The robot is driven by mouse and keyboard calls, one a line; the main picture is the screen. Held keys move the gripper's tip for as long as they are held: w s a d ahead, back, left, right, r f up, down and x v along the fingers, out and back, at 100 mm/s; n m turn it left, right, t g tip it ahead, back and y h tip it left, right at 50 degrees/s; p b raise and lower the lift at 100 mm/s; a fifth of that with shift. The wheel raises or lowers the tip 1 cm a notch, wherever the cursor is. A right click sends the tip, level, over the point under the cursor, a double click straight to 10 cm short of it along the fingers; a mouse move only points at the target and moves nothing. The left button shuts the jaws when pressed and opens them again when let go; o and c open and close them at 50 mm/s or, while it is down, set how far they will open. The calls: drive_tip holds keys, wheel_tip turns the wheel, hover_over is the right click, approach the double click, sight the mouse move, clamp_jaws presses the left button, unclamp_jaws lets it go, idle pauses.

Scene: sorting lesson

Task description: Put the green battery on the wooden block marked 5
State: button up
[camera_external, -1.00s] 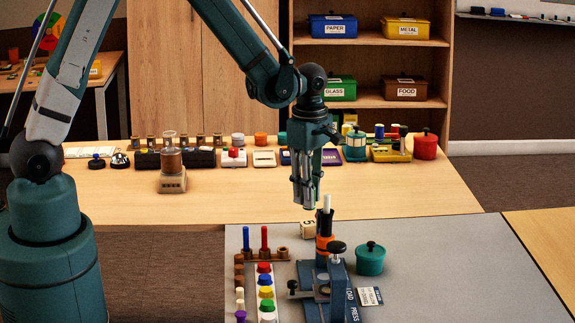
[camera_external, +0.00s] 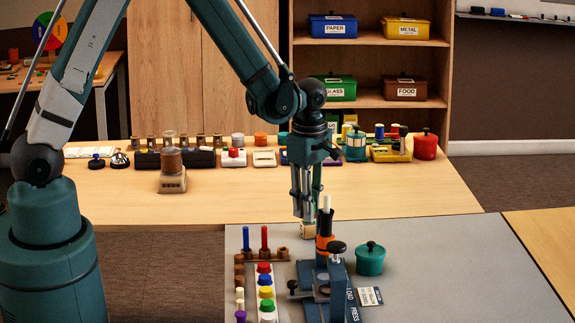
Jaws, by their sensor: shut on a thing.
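My gripper (camera_external: 306,217) points straight down with its fingertips at the top of the small wooden block (camera_external: 306,231). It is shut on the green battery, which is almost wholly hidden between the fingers. The block stands on the grey mat (camera_external: 420,250) near its far edge, and its mark is covered from this side now. I cannot tell whether the battery touches the block.
An orange and black holder with a white rod (camera_external: 325,222) stands close right of the block. A blue press (camera_external: 338,285) and a teal lidded pot (camera_external: 370,259) are nearer. Pegs (camera_external: 265,240) stand to the left. The mat's right side is clear.

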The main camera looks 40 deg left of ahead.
drive_tip(key=o, duration=1)
drive_tip(key=shift+f, duration=0.1)
drive_tip(key=shift+c, duration=0.2)
wheel_tip(320, 180, up, 12)
drive_tip(key=p, duration=0.2)
drive_tip(key=shift+r, duration=0.2)
idle(0.4)
